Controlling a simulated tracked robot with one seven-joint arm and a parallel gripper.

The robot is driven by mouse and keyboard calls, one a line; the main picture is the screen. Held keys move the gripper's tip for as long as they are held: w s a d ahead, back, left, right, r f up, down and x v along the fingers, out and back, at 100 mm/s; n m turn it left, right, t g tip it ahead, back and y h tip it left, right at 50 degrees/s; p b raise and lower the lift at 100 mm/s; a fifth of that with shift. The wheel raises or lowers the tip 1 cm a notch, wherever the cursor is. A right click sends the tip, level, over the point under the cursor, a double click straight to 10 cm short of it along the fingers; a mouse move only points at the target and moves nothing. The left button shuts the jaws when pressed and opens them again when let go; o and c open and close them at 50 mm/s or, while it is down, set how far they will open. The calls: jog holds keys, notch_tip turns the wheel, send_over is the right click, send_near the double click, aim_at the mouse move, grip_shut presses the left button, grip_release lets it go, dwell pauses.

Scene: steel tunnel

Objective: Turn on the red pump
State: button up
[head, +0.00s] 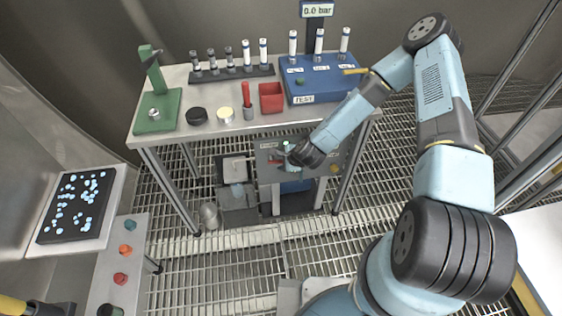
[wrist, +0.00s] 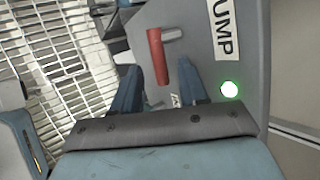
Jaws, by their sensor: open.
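In the wrist view a red lever (wrist: 157,57) on a short grey stub stands out from a grey panel (wrist: 199,24) labelled PUMP. A round green lamp (wrist: 230,90) on that panel is lit. My gripper (wrist: 160,82) is open, with one blue finger on each side of the lever's lower end; I cannot tell whether either finger touches it. In the head view my gripper (head: 284,157) is at the grey pump box (head: 268,171) below the table's front edge, and hides most of the lever.
The steel table (head: 190,136) stands above and behind the pump box. It carries a blue TEST block (head: 325,92), a red bin (head: 271,97) and a green stand (head: 157,111). A display (head: 317,9) reads 0.0 bar. The grated floor in front is largely clear.

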jog(key=shift+w+a+f, duration=0.3)
jog(key=shift+f, duration=0.25)
grip_shut()
